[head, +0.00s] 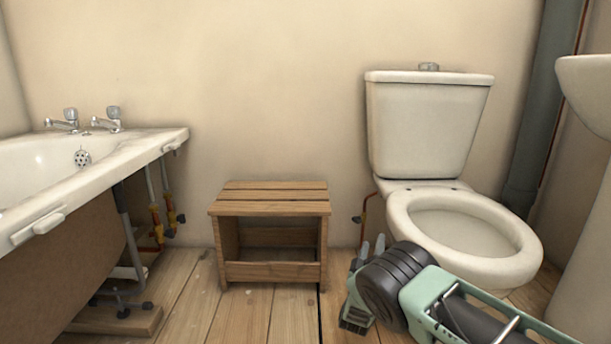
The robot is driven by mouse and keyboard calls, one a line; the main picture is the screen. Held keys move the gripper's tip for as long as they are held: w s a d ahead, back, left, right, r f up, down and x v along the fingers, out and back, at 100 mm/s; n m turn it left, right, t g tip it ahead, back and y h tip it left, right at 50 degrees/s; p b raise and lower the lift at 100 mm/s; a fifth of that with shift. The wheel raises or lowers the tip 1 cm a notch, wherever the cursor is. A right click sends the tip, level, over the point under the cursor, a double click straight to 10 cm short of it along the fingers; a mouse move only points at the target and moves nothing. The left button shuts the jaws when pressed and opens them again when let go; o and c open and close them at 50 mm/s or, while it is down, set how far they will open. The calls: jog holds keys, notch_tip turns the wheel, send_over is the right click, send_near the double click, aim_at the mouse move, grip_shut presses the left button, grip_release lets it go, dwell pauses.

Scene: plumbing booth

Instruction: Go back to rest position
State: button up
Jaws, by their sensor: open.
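My gripper (366,252) is at the lower right of the head view, in front of the toilet (480,240). Its finger tips point up and away, and part of it is hidden behind the dark ribbed wrist of my arm. The gripper looks open, and I see nothing held in it. My arm reaches in from the lower right corner and covers part of the toilet's base.
A wooden stool (268,205) stands against the wall, left of my gripper. A bathtub (150,143) with exposed pipes (155,225) is at the left. A basin (590,95) on a pedestal is at the right edge. Floorboards (240,315) before the stool are clear.

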jog(key=s+a+r+m+g+y, duration=0.2)
jog(key=a+r+g+y, duration=0.5)
jog(key=a+y, duration=0.15)
jog(key=s+a+r+n+g+y, duration=0.1)
jog(key=s+a+r+g+y, duration=0.2)
jog(key=s, duration=0.6)
jog(key=s+a+r+g+y, duration=0.25)
jog(key=s+a+g, duration=0.2)
jog(key=s, duration=0.35)
jog(key=s+d+r+n+g+h, duration=0.15)
jog(key=s+d, duration=0.25)
jog(key=s, duration=0.7)
jog(key=s+d+r+g+h, duration=0.1)
jog(key=s+d+g, duration=0.2)
jog(key=s, duration=0.8)
jog(key=s+d+r+n+g+h, duration=0.15)
jog(key=s+d, duration=0.25)
jog(key=s, duration=0.7)
notch_tip(320, 180, up, 58)
jog(key=g+p, duration=0.1)
jog(key=p, duration=5.7)
jog(key=shift+s+f+h, duration=0.25)
jog(key=shift+s+h, duration=0.05)
